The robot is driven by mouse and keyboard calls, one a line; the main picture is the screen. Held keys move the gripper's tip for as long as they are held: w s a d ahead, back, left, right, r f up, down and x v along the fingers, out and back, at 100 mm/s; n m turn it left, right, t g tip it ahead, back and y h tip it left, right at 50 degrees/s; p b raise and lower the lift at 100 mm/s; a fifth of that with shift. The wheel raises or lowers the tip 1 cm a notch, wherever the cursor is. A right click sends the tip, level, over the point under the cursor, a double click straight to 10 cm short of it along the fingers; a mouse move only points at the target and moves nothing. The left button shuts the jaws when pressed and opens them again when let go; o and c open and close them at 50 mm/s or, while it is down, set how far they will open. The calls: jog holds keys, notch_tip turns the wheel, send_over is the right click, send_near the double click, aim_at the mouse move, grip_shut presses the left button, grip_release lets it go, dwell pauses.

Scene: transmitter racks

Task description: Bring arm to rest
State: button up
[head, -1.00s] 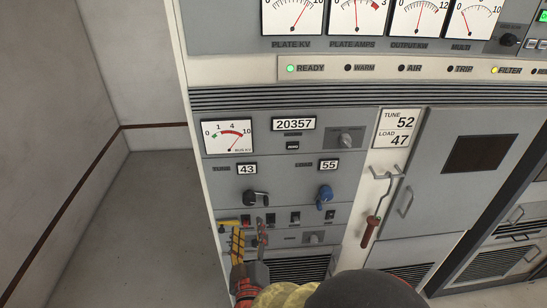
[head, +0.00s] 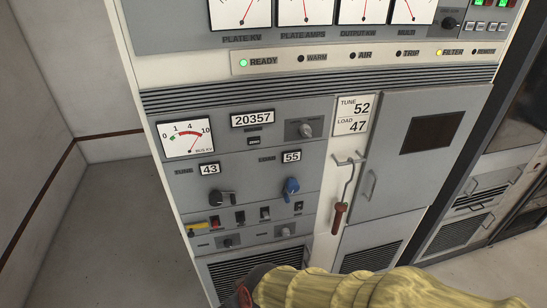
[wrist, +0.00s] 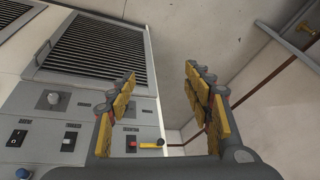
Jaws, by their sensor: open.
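My gripper (wrist: 160,86) shows in the wrist view with its two yellow-padded fingers spread apart and nothing between them. It is in front of the lower part of a grey transmitter cabinet (head: 225,185). In the head view, my arm in its yellow sleeve crosses the bottom edge and the fingers are out of sight. The wrist view looks upside down, with the vent grille (wrist: 92,50) above the switch panel (wrist: 80,122). A small yellow-handled lever (wrist: 150,144) shows beyond the gripper there, apart from the fingers.
The yellow lever (head: 197,229) sticks out at the lower left. Open floor (head: 110,225) lies left of the cabinet, bounded by a white wall (head: 30,130).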

jog(key=d+r+m+t+h, duration=0.1)
jog(key=d+r+m, duration=0.1)
jog(key=d+r, duration=0.4)
jog(key=s+d+r+m+t+h+b, duration=0.1)
jog(key=d+r, duration=0.5)
jog(key=d, duration=0.7)
jog(key=s+d+r+m+t+h, duration=0.1)
jog(key=d+r+m, duration=0.3)
jog(key=d, duration=0.5)
notch_tip(320, 180, up, 2)
jog(key=shift+s+d+r+h+b, duration=0.15)
jog(key=shift+s+r+h+b, duration=0.1)
jog(key=shift+h+b, duration=0.1)
jog(key=shift+c, duration=1.4)
